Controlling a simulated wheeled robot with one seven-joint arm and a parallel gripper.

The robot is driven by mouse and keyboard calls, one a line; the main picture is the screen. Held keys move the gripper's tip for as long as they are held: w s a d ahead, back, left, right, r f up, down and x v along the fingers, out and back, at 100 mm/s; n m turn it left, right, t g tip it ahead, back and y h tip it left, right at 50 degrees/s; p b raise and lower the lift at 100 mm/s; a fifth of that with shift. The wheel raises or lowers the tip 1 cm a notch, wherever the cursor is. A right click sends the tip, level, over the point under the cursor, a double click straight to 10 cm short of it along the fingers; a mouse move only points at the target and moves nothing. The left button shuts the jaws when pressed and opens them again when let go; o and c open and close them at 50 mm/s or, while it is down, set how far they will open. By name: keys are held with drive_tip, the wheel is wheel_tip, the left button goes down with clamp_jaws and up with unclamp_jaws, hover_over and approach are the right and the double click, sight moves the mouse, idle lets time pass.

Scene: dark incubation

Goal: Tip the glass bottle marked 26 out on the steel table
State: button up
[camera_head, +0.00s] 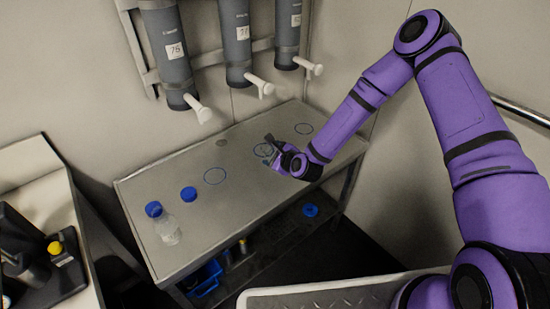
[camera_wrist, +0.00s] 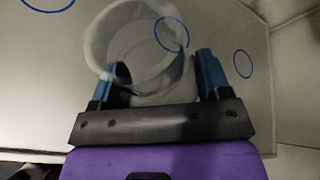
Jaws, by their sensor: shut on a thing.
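My gripper (camera_head: 271,151) is over the right half of the steel table (camera_head: 245,180). In the wrist view its blue fingers (camera_wrist: 163,75) are shut on a clear round vessel (camera_wrist: 98,40), whose wide circular outline shows beyond the fingers. No number is readable on it, so I cannot tell if it is bottle 26. In the head view the gripper mostly hides it. A clear bottle with a blue cap (camera_head: 168,229) stands upright at the table's left end; its marking is unreadable. A loose blue cap (camera_head: 188,193) lies behind it to the right.
Blue rings are drawn on the tabletop, one (camera_head: 215,176) left of my gripper and one (camera_head: 304,128) right. Grey wall dispensers (camera_head: 168,50) with white spouts hang behind the table. A lower shelf holds a blue basket (camera_head: 206,279) and a blue round item (camera_head: 310,210).

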drive_tip(key=shift+s+a+f+m+g+y, duration=0.35)
drive_tip(key=shift+m+y, duration=0.15)
drive_tip(key=shift+m, duration=0.2)
drive_tip(key=shift+s+a+f+m+y, duration=0.2)
drive_tip(key=shift+a+m+y, duration=0.3)
drive_tip(key=shift+s+a+f+m+g+y, duration=0.3)
drive_tip(key=shift+m+g+y, duration=0.1)
drive_tip(key=shift+m, duration=0.2)
drive_tip(key=shift+s+a+m, duration=0.15)
drive_tip(key=shift+a+m, duration=0.15)
drive_tip(key=shift+d, duration=0.15)
